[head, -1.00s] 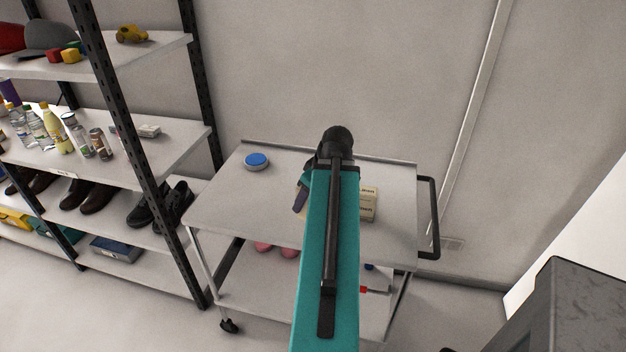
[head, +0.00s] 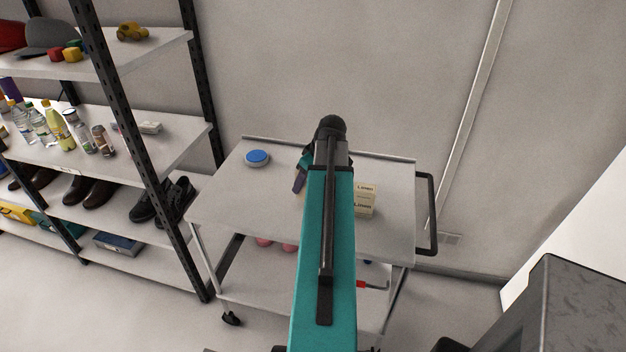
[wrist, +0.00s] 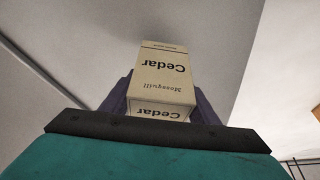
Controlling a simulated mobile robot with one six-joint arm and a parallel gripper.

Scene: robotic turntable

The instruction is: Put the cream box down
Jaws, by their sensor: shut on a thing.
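The cream box (wrist: 165,70), printed "Cedar" and "Mossgrill", shows in the wrist view between the purple fingers of my gripper (wrist: 161,104). My gripper is shut on it. In the head view, my gripper (head: 300,182) is over the grey cart top (head: 235,205), and my teal arm hides most of it and the held box. I cannot tell whether the box touches the cart top.
A second cream box (head: 365,199), marked "Linen", stands on the cart right of my arm. A round blue-topped tin (head: 257,158) sits at the cart's back left. The cart top between tin and arm is clear. A loaded shelf rack (head: 150,165) stands left.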

